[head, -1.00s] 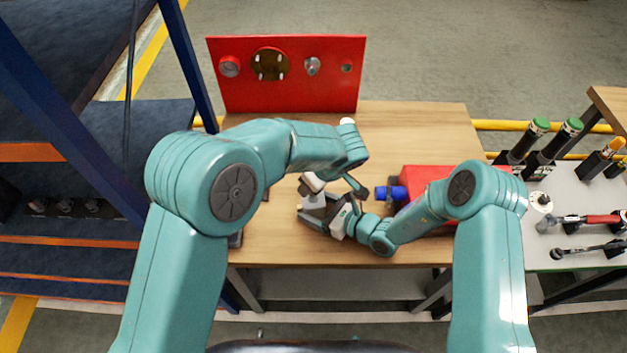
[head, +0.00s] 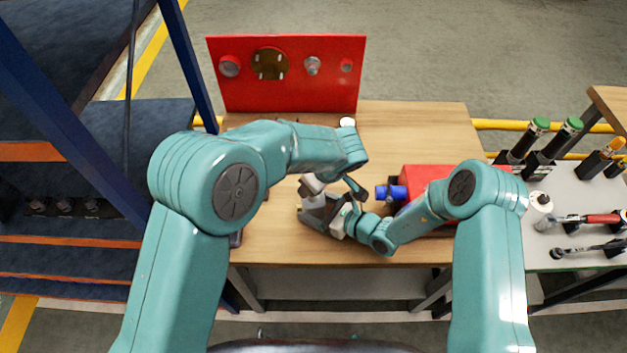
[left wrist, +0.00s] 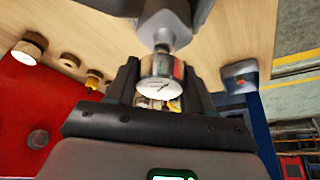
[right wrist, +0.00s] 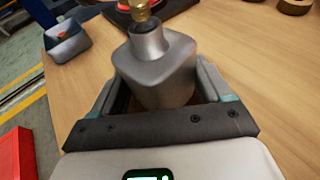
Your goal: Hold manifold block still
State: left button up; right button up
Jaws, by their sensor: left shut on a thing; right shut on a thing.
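The manifold block (right wrist: 158,68) is a grey metal body with a narrower neck. My right gripper (right wrist: 155,90) is shut on it, a finger on each side, and a brass fitting (right wrist: 140,10) shows at the neck. In the head view my right gripper (head: 318,210) points left, low over the bench. My left gripper (left wrist: 160,88) is shut on a small round gauge (left wrist: 160,88) with a white face. The gauge sits close against a grey neck (left wrist: 165,35); I cannot tell whether they are joined. My left forearm partly hides this meeting spot in the head view.
The wooden bench (head: 420,130) is mostly clear behind my arms. A red panel (head: 290,90) with round fittings stands at its back left. A red box with a blue end (head: 390,192) is beside my right forearm. A tool table (head: 570,235) stands at right.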

pick_arm(q)
jog(key=shift+f, duration=0.75)
jog(key=m, duration=0.2)
jog(key=m+t+h, duration=0.1)
jog(key=m, duration=0.1)
jog(key=shift+a+m+h, duration=0.1)
jog(key=shift+m+h, duration=0.2)
jog(key=shift+m, duration=0.1)
jog(key=m+h, duration=0.1)
jog(key=m, duration=0.3)
jog(key=shift+a+h, duration=0.1)
jog(key=shift+h, duration=0.2)
jog(key=m+h, duration=0.1)
jog(key=m, duration=0.3)
jog(key=m+h, duration=0.1)
jog(key=m, duration=0.3)
jog(key=shift+g+h, duration=0.4)
jog(key=m+g, duration=0.1)
jog(key=m, duration=0.2)
jog(key=m+g+h, duration=0.1)
jog(key=m, duration=0.2)
jog(key=shift+m+h, duration=0.3)
jog(key=shift+m, duration=0.1)
jog(key=shift+m+g, duration=0.3)
jog(key=shift+m, duration=0.1)
